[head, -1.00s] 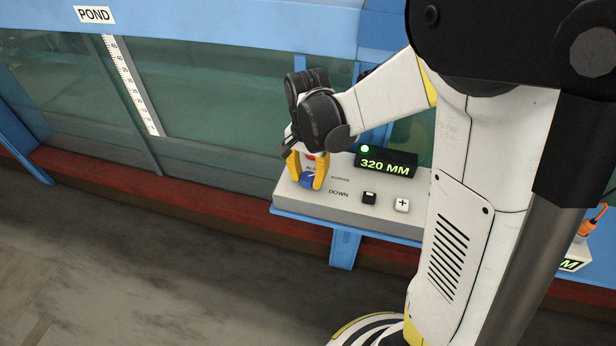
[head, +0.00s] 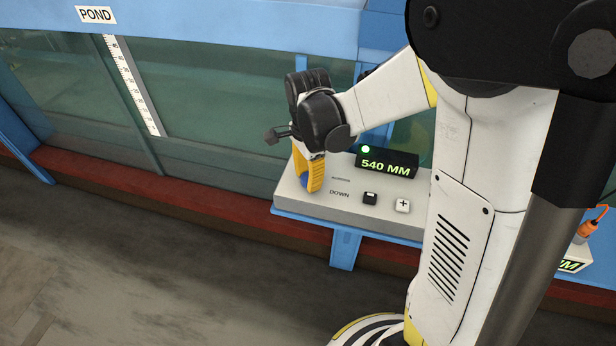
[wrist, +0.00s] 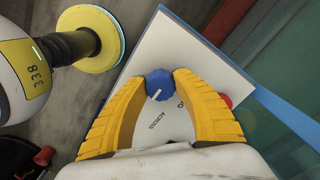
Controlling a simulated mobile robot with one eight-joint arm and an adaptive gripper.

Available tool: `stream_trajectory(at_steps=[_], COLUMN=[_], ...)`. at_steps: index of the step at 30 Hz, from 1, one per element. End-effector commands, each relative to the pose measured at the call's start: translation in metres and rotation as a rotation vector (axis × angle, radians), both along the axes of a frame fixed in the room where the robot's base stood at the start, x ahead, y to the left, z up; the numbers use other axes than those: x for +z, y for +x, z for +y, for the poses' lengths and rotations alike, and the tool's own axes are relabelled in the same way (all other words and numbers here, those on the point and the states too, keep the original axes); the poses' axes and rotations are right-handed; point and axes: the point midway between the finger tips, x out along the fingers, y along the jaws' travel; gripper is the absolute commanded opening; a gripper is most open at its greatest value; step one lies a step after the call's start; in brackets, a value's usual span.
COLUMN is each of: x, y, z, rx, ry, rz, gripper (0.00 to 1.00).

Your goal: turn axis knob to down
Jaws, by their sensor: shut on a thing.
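The axis knob (wrist: 159,84) is blue with a white pointer line. In the wrist view it sits between the tips of my gripper (wrist: 160,82), whose yellow fingers are shut on it from both sides. The pointer aims to the lower left, to the left of the ACROSS label (wrist: 158,121). In the head view my gripper (head: 310,187) hides most of the knob.
The pale control box (head: 375,208) carries a black display (head: 387,164) reading 540 MM, a green lamp (head: 365,149), a black button (head: 370,198) and a white plus button (head: 402,205). A red part (wrist: 227,101) lies beside the right finger. The glass flume (head: 220,120) stands behind.

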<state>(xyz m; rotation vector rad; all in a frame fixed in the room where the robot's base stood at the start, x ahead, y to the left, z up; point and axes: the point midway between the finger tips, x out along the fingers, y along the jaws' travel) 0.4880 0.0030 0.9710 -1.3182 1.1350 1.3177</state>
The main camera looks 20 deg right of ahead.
Motion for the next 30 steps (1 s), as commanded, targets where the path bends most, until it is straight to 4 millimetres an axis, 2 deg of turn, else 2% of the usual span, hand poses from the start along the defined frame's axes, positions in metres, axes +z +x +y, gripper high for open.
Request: stream_trajectory(at_steps=[12, 13, 15, 25, 30], x=[0.0, 0.0, 0.0, 0.001, 0.022], y=[-0.001, -0.001, -0.001, 0.0, 0.0], z=[0.0, 0.0, 0.0, 0.0, 0.0], rx=[-0.008, -0.008, -0.008, -0.007, -0.007], ry=[0.0, 0.0, 0.0, 0.0, 0.0], rz=[0.001, 0.001, 0.001, 0.0, 0.0], gripper=[0.03, 0.36, 0.56, 0.56, 0.56])
